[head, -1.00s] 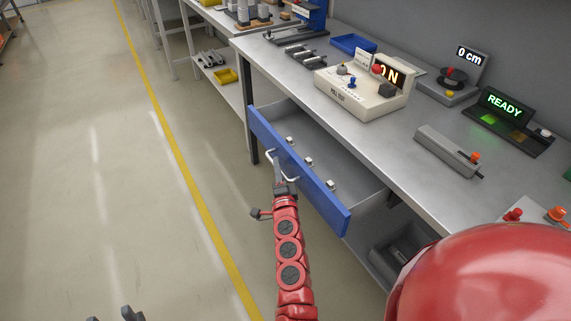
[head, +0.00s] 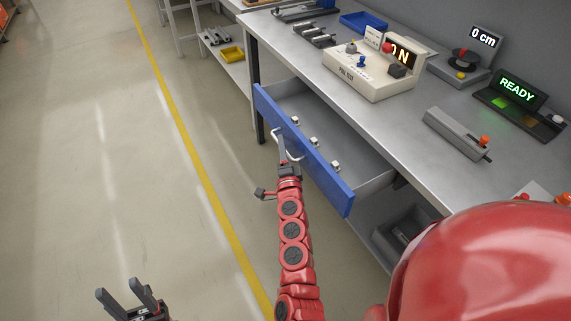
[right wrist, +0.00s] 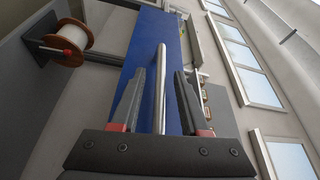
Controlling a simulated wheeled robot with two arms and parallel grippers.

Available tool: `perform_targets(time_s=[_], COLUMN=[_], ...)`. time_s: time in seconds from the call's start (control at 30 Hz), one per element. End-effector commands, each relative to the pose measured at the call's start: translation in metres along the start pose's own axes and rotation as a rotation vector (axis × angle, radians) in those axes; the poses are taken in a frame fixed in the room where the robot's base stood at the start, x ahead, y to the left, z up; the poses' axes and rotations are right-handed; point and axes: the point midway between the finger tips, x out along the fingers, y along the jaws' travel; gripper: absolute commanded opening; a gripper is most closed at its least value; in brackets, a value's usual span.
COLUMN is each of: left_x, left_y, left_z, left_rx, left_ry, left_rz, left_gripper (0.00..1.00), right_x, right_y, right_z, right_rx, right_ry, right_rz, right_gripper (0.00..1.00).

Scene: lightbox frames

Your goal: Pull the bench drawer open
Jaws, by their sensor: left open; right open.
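The bench drawer (head: 365,160) stands open under the bench top, with a blue front (head: 325,173) and a pale bar handle (head: 296,157). In the right wrist view the handle (right wrist: 161,70) runs between the fingers of my right gripper (right wrist: 159,95). The right gripper (head: 282,145) is open at the handle, with a finger on each side; contact cannot be told. My left gripper (head: 124,297) is open and empty over the floor at the lower left, away from the drawer. Several small metal pieces (head: 314,140) show inside the drawer, behind its front.
The grey bench (head: 385,122) carries a pull-test box (head: 365,78), a blue tray (head: 367,22), a grey fixture (head: 457,133) and a READY display (head: 516,90). A grey bin (head: 400,230) is below the drawer.

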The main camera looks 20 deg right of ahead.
Motion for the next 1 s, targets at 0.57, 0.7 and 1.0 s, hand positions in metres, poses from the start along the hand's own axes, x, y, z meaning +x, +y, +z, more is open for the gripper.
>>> perform_targets(time_s=[0.57,0.7,1.0], left_x=[-0.012,-0.012,-0.013], left_y=[0.001,0.001,0.001], left_z=[0.002,0.002,0.002], left_rx=[0.0,0.0,0.0], left_ry=[0.0,0.0,0.0], left_rz=[0.0,0.0,0.0], left_gripper=[0.5,0.5,0.5], right_x=[-0.128,-0.152,-0.17], right_y=[0.003,0.001,0.001], right_z=[0.003,0.002,0.001], right_rx=[-0.002,-0.001,-0.001], right_ry=[-0.008,-0.005,-0.004], right_rz=[0.004,0.003,0.003], right_gripper=[0.45,0.45,0.45])
